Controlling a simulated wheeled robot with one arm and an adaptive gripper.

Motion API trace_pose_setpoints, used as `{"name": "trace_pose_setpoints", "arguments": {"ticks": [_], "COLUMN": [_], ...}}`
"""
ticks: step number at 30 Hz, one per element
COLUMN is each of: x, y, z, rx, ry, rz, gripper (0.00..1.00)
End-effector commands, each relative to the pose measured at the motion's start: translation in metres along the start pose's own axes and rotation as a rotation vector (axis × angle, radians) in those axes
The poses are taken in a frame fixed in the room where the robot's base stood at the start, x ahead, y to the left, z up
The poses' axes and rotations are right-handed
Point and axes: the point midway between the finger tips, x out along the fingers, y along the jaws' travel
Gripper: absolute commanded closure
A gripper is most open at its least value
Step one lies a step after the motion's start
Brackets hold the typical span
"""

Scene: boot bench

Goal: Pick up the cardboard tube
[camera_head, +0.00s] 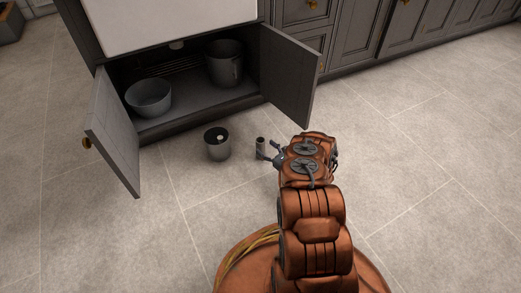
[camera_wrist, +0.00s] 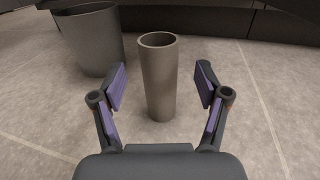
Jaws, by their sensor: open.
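The cardboard tube (camera_wrist: 158,80) is a hollow grey-brown cylinder standing upright on the tiled floor. In the wrist view it stands ahead of my gripper (camera_wrist: 160,88), between the two open fingers with a gap on each side. No finger appears to touch it. In the head view the small tube (camera_head: 260,144) stands just left of my gripper (camera_head: 274,152), its lower part close to or partly behind the fingers.
A dark grey bin (camera_head: 217,143) stands left of the tube; it also shows in the wrist view (camera_wrist: 92,42). Behind is an open cabinet with a bowl (camera_head: 149,98) and a pot (camera_head: 224,63). Its right door (camera_head: 288,76) and left door (camera_head: 114,135) swing out. Floor at right is clear.

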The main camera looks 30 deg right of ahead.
Motion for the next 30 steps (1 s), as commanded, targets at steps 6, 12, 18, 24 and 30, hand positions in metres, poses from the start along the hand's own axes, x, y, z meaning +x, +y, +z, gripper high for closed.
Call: {"name": "trace_pose_setpoints", "arguments": {"ticks": [6, 12, 18, 24, 30], "x": [0.027, 0.041, 0.041, 0.041, 0.041], "y": [0.001, 0.0, 0.0, 0.0, 0.0], "z": [-0.001, 0.002, 0.002, 0.002, 0.002], "rx": [0.001, 0.001, 0.001, 0.001, 0.001], "ry": [-0.004, -0.002, -0.002, -0.002, -0.002], "rz": [0.002, 0.0, 0.0, 0.0, 0.0], "gripper": [0.26, 0.26, 0.3, 0.51, 0.71]}}
